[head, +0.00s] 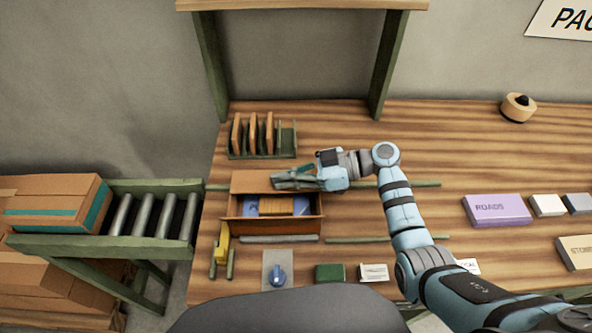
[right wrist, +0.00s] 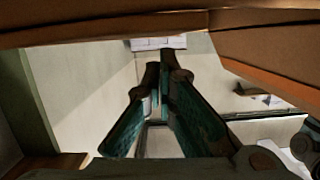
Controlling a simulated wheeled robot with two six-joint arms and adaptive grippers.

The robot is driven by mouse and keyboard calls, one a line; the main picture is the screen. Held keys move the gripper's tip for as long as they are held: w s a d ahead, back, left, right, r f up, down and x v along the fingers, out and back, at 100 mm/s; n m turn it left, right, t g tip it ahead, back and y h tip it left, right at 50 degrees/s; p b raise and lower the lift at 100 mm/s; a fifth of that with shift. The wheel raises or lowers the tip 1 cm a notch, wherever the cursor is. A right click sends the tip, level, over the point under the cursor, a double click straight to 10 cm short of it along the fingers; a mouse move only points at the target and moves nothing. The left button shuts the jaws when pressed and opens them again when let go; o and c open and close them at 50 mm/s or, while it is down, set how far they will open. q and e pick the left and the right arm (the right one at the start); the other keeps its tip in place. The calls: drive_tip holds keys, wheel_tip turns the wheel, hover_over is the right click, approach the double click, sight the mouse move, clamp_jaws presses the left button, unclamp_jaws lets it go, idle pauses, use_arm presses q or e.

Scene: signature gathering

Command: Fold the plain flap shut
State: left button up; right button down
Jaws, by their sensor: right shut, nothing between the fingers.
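An open brown carton (head: 315,225) stands on the workbench. Inside it a wooden block (head: 276,206) lies against blue and white contents. A plain brown flap (head: 250,182) stands or leans at the carton's back edge. My right gripper (head: 279,180) is shut and empty, reaching from the right over the carton's back part, in front of the flap's right portion. In the right wrist view its closed fingers (right wrist: 163,72) sit between brown board-like surfaces (right wrist: 275,55). I cannot tell whether they touch the flap. My left gripper is not in view.
A rack (head: 288,143) with upright brown boards stands behind the carton. A yellow tool (head: 222,243), a blue knob (head: 277,275) and a green block (head: 329,272) lie in front. A purple ROADS box (head: 497,209) lies right. A roller conveyor (head: 150,215) is left.

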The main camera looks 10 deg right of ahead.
drive_tip(key=shift+s+f+n, duration=0.15)
drive_tip(key=shift+n, duration=0.15)
drive_tip(key=shift+a+f+p, duration=0.1)
drive_tip(key=shift+a+p, duration=0.05)
drive_tip(key=shift+p, duration=0.15)
